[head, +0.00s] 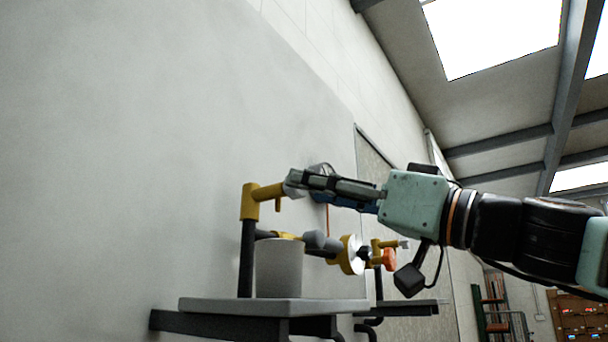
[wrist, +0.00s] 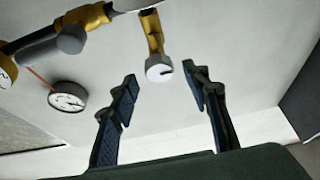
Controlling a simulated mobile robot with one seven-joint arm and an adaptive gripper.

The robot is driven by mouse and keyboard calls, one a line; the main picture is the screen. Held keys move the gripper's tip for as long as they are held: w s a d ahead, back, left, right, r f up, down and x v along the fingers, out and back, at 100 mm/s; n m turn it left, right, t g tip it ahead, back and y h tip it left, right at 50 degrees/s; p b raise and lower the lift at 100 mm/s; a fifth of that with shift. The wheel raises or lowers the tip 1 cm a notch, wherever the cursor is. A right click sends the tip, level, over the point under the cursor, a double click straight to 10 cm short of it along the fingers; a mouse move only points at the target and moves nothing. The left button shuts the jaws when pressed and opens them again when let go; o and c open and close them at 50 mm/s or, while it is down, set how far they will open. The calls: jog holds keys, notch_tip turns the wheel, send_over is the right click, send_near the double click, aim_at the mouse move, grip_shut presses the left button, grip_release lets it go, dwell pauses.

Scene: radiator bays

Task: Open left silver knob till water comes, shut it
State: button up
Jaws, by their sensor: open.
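The silver knob (wrist: 160,68) is a round pale cap with a dark notch, on the end of a yellow brass fitting (wrist: 152,30) in the wrist view. My gripper (wrist: 159,76) is open, with one dark finger on each side of the knob and a visible gap on both sides. In the head view my gripper (head: 303,181) reaches in from the right to the front of the upper brass tap (head: 262,194), partly covering the knob. The tap's short spout points down above a grey bucket (head: 279,268). No water shows.
The bucket stands on a grey shelf (head: 230,305). Right of it, below my gripper, are a white-faced round part (head: 353,255) and an orange knob (head: 389,258) on brass fittings. A dial gauge (wrist: 68,97) shows left in the wrist view. The wall is close behind.

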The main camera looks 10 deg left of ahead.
jog(key=x, duration=0.3)
jog(key=shift+d+p, duration=0.1)
jog(key=shift+p, duration=0.2)
jog(key=shift+c, duration=0.4)
jog(key=c, duration=1)
